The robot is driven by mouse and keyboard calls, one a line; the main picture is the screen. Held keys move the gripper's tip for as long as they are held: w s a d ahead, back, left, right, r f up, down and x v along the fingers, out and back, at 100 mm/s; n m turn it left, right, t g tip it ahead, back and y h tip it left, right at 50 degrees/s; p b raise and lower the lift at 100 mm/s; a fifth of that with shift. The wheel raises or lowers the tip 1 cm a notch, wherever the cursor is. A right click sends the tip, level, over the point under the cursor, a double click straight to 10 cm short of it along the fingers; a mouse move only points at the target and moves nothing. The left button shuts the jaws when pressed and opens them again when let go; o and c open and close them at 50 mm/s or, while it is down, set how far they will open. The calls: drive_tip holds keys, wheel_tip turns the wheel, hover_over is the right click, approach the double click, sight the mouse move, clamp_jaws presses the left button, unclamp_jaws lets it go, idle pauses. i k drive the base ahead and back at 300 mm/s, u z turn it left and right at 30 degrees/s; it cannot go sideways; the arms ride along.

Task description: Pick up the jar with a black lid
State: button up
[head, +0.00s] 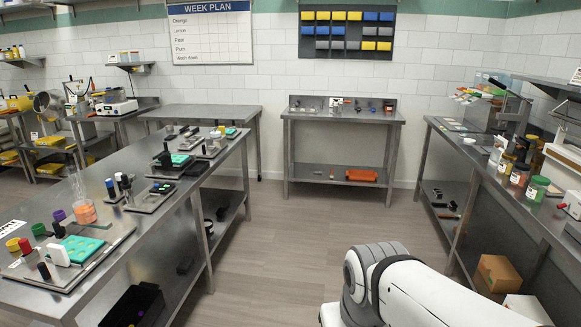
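Several small jars stand on the right-hand steel bench in the head view. One jar (519,175) has a dark lid that looks black and orange-brown contents with a pale label. A jar with a yellowish lid (506,162) stands just behind it, and a jar with a green lid (537,189) stands just in front of it. The dark-lidded jar is upright. My gripper is not in view; only a white link of my arm shows at the bottom right, on the floor side of the bench.
The right bench (468,150) also carries a press-like machine and trays; cardboard boxes (498,272) sit below. The long left bench (150,228) holds trays, moulds and coloured-capped items. A small table (343,115) stands at the back. The floor between the benches is clear.

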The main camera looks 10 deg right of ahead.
sight(518, 179)
drive_tip(key=z, duration=0.25)
drive_tip(key=i, duration=1.55)
drive_tip(key=z, duration=1)
drive_tip(key=i, duration=1.65)
drive_tip(key=z, duration=0.85)
drive_tip(key=i, duration=1.1)
drive_tip(key=z, duration=0.35)
